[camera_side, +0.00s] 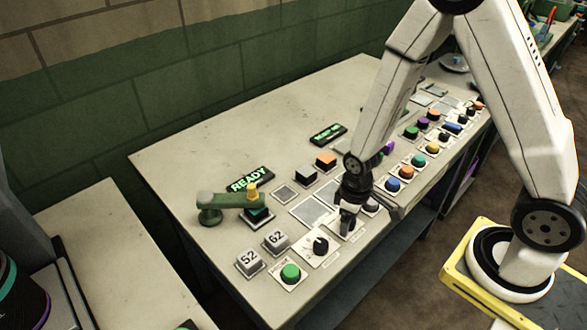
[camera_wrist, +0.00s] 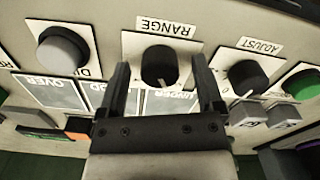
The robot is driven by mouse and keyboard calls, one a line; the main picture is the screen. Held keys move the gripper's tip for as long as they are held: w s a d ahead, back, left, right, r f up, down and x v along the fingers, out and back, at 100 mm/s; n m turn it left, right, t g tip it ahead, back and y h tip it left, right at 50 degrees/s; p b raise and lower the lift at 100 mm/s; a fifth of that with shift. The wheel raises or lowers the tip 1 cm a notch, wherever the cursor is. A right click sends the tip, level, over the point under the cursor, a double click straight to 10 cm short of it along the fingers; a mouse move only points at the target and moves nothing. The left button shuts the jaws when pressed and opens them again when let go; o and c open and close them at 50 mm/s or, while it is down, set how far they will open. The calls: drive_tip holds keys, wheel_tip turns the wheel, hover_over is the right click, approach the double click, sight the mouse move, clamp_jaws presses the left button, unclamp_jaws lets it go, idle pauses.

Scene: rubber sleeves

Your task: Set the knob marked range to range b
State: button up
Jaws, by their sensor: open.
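The range knob (camera_wrist: 160,66) is a round black knob on a white plate, with an upside-down RANGE label (camera_wrist: 166,27) beside it in the wrist view. A small pale mark shows at its lower edge; I cannot read any position letters. My gripper (camera_wrist: 160,62) is open, with one black finger on each side of the knob. Gaps show between knob and fingers, so it is not clamped. In the side view my gripper (camera_side: 349,215) points down at the front of the panel and mostly hides this knob.
A green button (camera_side: 290,272), grey blocks (camera_side: 276,240) and a green lever (camera_side: 230,202) are nearby on the table (camera_side: 185,150).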

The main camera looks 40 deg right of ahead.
clamp_jaws()
idle(0.3)
drive_tip(key=shift+m, duration=0.5)
drive_tip(key=m, duration=1.1)
drive_tip(key=shift+a, duration=0.1)
idle(0.4)
